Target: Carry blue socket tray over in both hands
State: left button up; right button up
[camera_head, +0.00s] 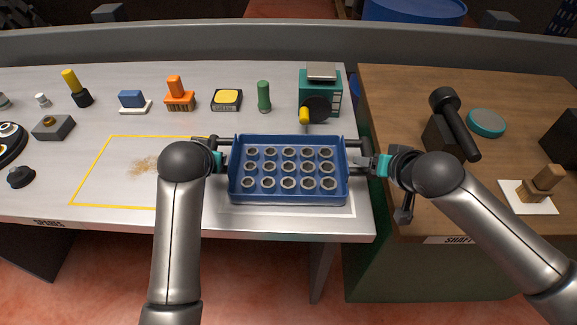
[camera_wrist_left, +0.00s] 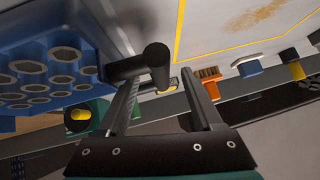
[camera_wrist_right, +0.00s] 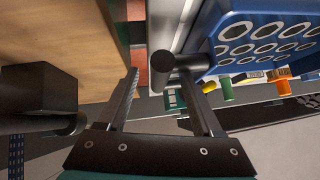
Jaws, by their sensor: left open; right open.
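The blue socket tray (camera_head: 288,197) sits level on the right part of the grey bench, holding several metal sockets in rows. It has a dark bar handle at each end. My left gripper (camera_head: 219,155) is open at the tray's left end. In the left wrist view the left handle (camera_wrist_left: 140,65) shows near the open fingers (camera_wrist_left: 165,95). My right gripper (camera_head: 372,164) is open at the tray's right end. In the right wrist view the right handle (camera_wrist_right: 180,62) reaches toward the space between the open fingers (camera_wrist_right: 165,85). I cannot tell whether either gripper touches its handle.
A yellow-outlined area (camera_head: 105,172) with a brown stain lies left of the tray. A wooden bench (camera_head: 400,90) with a black hammer-like tool (camera_head: 455,120) is at right, across a gap.

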pick_arm(q)
jog(key=shift+x, duration=3)
pick_arm(e)
jog(key=shift+x, duration=3)
pick_arm(q)
grip_shut()
pick_arm(e)
grip_shut()
pick_arm(q)
jog(key=shift+w+r, duration=0.1)
jog(key=shift+r, duration=0.15)
pick_arm(e)
jog(key=shift+w+r, duration=0.1)
jog(key=shift+r, duration=0.15)
